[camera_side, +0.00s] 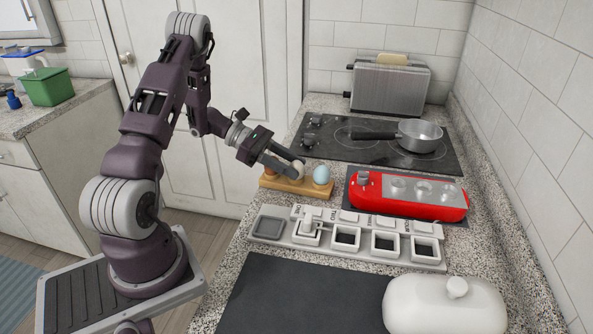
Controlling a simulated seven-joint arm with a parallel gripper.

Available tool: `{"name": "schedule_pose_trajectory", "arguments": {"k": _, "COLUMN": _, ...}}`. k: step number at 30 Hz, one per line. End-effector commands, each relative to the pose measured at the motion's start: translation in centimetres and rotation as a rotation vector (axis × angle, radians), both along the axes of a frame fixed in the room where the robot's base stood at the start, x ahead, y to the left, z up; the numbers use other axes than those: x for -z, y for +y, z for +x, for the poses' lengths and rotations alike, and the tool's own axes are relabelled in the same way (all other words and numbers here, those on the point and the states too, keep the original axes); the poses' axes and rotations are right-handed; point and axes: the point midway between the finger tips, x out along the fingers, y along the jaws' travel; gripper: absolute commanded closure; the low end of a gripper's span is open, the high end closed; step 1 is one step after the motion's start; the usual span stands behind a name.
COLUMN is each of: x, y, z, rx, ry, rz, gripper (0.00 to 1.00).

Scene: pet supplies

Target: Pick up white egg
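The white egg (299,169) is at the middle of a wooden egg holder (296,187) on the counter, partly hidden by my gripper. My gripper (293,168) reaches down from the left with its fingers at the white egg. I cannot tell whether the fingers press on it or stand open around it. A light blue egg (321,175) stands in the holder just right of the fingers. A brown egg (270,171) shows at the holder's left end, partly hidden by the gripper.
A red appliance (408,207) lies right of the holder, and a white rack of labelled compartments (430,257) in front. Behind are a black cooktop (335,150) with a saucepan (420,136) and a toaster (388,88). A dark mat (300,298) and white lidded dish (440,306) are nearest.

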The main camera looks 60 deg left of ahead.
Motion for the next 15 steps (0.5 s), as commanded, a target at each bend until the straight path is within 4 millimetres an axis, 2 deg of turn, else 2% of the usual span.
{"name": "schedule_pose_trajectory", "arguments": {"k": 1, "x": 0.0, "y": 0.0, "z": 0.0, "rx": -0.001, "ry": 0.0, "rz": 0.0, "gripper": 0.89}}
{"name": "schedule_pose_trajectory", "arguments": {"k": 3, "x": 0.0, "y": 0.0, "z": 0.0, "rx": -0.001, "ry": 0.0, "rz": 0.0, "gripper": 1.0}}
{"name": "schedule_pose_trajectory", "arguments": {"k": 10, "x": -0.3, "y": 0.1, "z": 0.0, "rx": 0.0, "ry": -0.002, "rz": 0.001, "gripper": 1.0}}
{"name": "schedule_pose_trajectory", "arguments": {"k": 13, "x": -2.1, "y": 0.1, "z": 0.0, "rx": 0.0, "ry": -0.004, "rz": 0.005, "gripper": 1.0}}
{"name": "schedule_pose_trajectory", "arguments": {"k": 15, "x": -4.0, "y": 0.1, "z": 0.0, "rx": 0.0, "ry": -0.005, "rz": 0.006, "gripper": 1.0}}
